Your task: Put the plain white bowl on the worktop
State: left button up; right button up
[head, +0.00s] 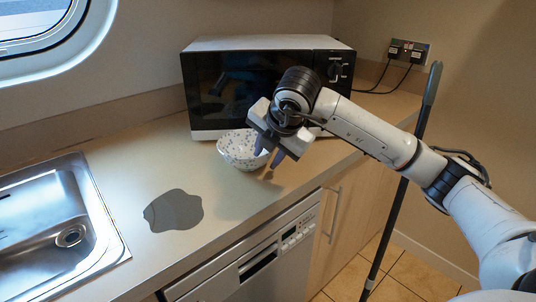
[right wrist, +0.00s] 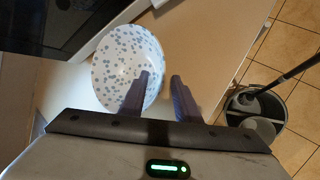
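The only bowl in view (head: 236,150) is white with grey-blue speckles, not plain white. It stands upright on the beige worktop (head: 140,162) in front of the microwave. It also shows in the right wrist view (right wrist: 118,62), seen from above and empty. My right gripper (head: 268,157) is over the bowl's right side, fingers pointing down. In the right wrist view its fingers (right wrist: 161,80) are apart, one over the bowl and one outside its rim. I cannot tell whether they touch it. No plain white bowl shows. My left gripper is not in view.
A black-fronted microwave (head: 225,88) stands behind the bowl. A flat grey patch (head: 174,211) lies between bowl and metal sink (head: 115,238); worktop around it is clear. A dark pole (head: 408,155) stands at right. A bucket (right wrist: 256,112) is on the tiled floor.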

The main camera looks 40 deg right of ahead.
jog(key=shift+s+r, duration=0.15)
jog(key=shift+r, duration=0.25)
jog(key=v, duration=1.1)
jog(key=shift+s+r, duration=0.1)
jog(key=shift+r, duration=0.05)
